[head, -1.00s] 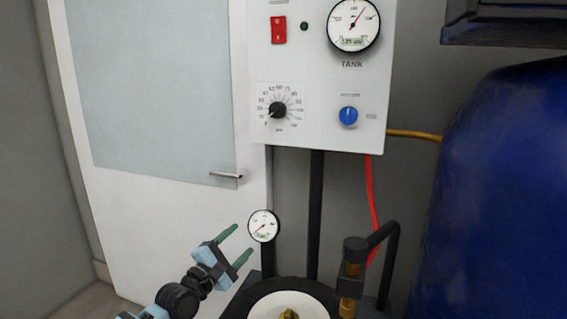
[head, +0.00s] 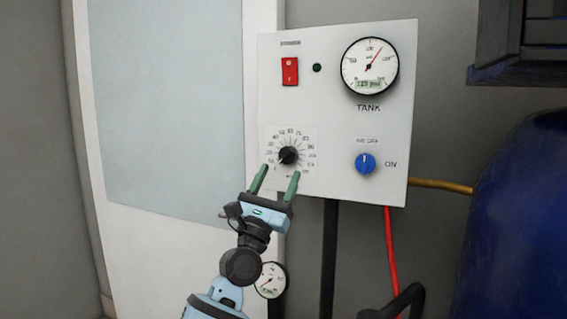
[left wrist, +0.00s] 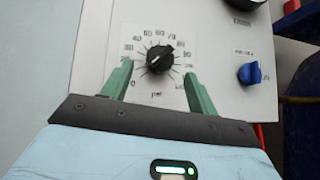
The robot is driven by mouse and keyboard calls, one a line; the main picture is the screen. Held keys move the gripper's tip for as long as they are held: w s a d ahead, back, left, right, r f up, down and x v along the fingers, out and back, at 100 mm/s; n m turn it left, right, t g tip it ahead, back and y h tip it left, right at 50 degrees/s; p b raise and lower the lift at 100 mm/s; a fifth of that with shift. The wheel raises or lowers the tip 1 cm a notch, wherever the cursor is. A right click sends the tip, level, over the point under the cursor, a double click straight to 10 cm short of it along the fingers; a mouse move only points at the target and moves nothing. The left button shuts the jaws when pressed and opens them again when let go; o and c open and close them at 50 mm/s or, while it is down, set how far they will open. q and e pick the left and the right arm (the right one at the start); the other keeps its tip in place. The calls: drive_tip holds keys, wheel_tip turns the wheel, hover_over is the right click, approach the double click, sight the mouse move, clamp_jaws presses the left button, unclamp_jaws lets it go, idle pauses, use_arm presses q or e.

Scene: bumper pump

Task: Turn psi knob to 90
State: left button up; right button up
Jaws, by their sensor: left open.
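The black psi knob (head: 288,155) sits at the lower left of the white control panel, ringed by a printed number scale. In the head view its pointer aims to the lower left, at the low end of the scale. The knob also shows in the left wrist view (left wrist: 160,59), ahead of and between the fingertips. My left gripper (head: 277,174) is open, with green fingers just below the knob, one to each side. The fingers do not appear closed on it; whether they touch the panel I cannot tell. My right gripper is not in view.
The panel also carries a red switch (head: 289,72), a small dark green lamp (head: 317,68), a tank gauge (head: 370,66) and a blue knob (head: 365,164). A smaller gauge (head: 271,280) is below. A blue tank (head: 520,220) stands at the right.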

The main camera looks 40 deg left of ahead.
sight(286, 160)
use_arm(q)
drive_tip(key=shift+x, duration=2.05)
drive_tip(key=c, duration=1)
